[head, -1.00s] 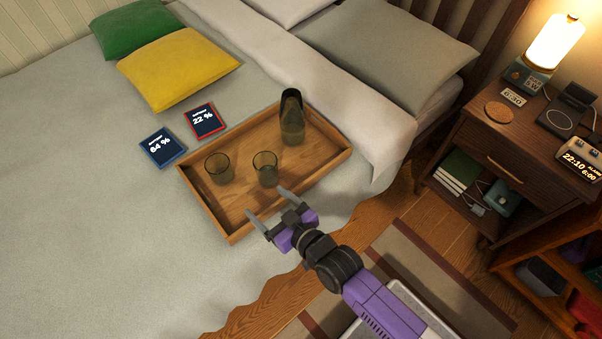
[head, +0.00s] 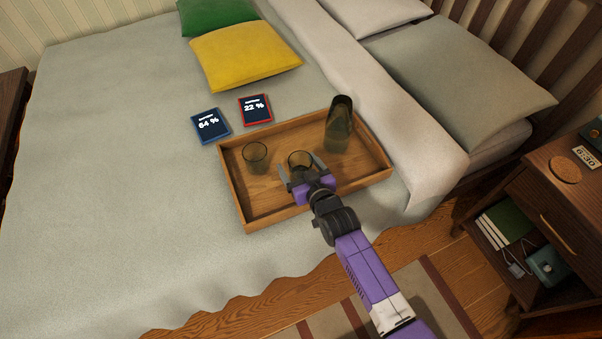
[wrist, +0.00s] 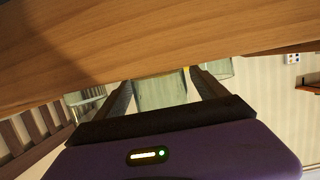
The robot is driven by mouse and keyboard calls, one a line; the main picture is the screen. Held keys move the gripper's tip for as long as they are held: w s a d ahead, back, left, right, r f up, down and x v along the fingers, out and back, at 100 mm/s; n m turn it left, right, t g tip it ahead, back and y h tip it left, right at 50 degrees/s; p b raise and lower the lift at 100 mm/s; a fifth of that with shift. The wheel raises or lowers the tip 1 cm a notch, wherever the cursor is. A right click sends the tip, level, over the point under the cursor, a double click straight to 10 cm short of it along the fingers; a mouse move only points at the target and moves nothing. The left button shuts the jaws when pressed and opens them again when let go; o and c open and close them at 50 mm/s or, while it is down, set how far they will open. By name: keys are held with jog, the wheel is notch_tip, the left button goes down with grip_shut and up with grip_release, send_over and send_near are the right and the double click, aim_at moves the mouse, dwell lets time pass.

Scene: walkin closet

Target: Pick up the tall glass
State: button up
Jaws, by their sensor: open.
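Two smoky, see-through glasses stand upright in a wooden tray (head: 246,208) on the bed. One glass (head: 300,159) is at my gripper (head: 301,169), and the other glass (head: 255,153) is to its left. Which is taller is hard to tell; no other glass shows except the dark carafe (head: 339,125). My gripper is open, its fingers on either side of the right glass, not visibly closed on it. The wrist view shows this glass (wrist: 160,92) between the two fingers. The gripper hides its lower part in the head view.
The carafe stands right of the glasses, behind my gripper. A nightstand (head: 560,215) is at right. The bed's left side is clear.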

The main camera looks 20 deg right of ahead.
jog(key=shift+w+f, duration=0.2)
jog(key=shift+w, duration=0.4)
jog(key=c, duration=1.6)
jog(key=shift+c, duration=0.8)
jog(key=shift+r, duration=0.15)
